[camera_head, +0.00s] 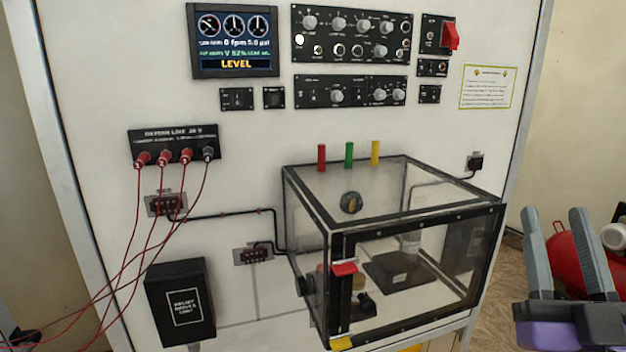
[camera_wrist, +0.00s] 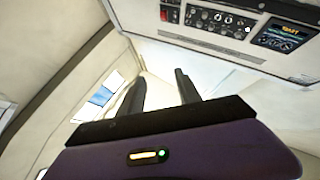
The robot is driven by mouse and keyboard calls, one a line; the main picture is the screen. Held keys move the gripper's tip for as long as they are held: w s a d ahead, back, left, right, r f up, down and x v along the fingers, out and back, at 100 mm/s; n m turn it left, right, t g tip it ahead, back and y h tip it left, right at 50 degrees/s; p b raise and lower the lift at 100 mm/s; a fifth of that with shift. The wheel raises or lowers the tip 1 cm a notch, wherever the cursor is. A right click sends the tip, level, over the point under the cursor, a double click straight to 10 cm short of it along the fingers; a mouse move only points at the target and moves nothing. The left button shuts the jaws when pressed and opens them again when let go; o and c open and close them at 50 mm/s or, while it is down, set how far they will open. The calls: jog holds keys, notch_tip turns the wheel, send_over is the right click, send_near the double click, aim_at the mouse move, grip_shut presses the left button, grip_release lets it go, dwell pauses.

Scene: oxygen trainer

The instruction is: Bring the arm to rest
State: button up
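My gripper (camera_head: 555,215) is at the right edge of the head view, to the right of the trainer panel. Its two grey fingers point up and stand apart with nothing between them. In the wrist view the fingers (camera_wrist: 160,77) are also spread and empty, with a pale wall beyond them. The white trainer panel (camera_head: 240,110) fills most of the head view, and its upper part shows at the upper right of the wrist view (camera_wrist: 185,32). My gripper appears clear of the panel and its clear box. Most of my arm is out of view.
A clear, black-framed box (camera_head: 440,235) juts from the panel's lower right. Red cables (camera_head: 131,225) hang from a black socket strip (camera_head: 172,144) at left. A red cylinder (camera_head: 570,262) shows behind my gripper's fingers. Free floor (camera_head: 507,262) lies between the box and my gripper.

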jog(key=s+a+f+m+g, duration=0.25)
jog(key=s+f, duration=0.35)
jog(key=f, duration=0.5)
jog(key=s+a+f+m+g, duration=0.1)
jog(key=s+a+f+g, duration=0.15)
jog(key=s+f, duration=0.6)
jog(key=s+a+f+n+g+y, duration=0.1)
jog(key=s+f+n+g+y, duration=0.1)
jog(key=s+f, duration=0.5)
jog(key=s+a+f+n+g+y+b, duration=0.1)
jog(key=s+f+g, duration=0.3)
jog(key=s+f, duration=0.4)
jog(key=shift+s+a+f+n+y, duration=0.2)
jog(key=shift+s+a+n+y, duration=0.35)
jog(key=shift+s, duration=0.55)
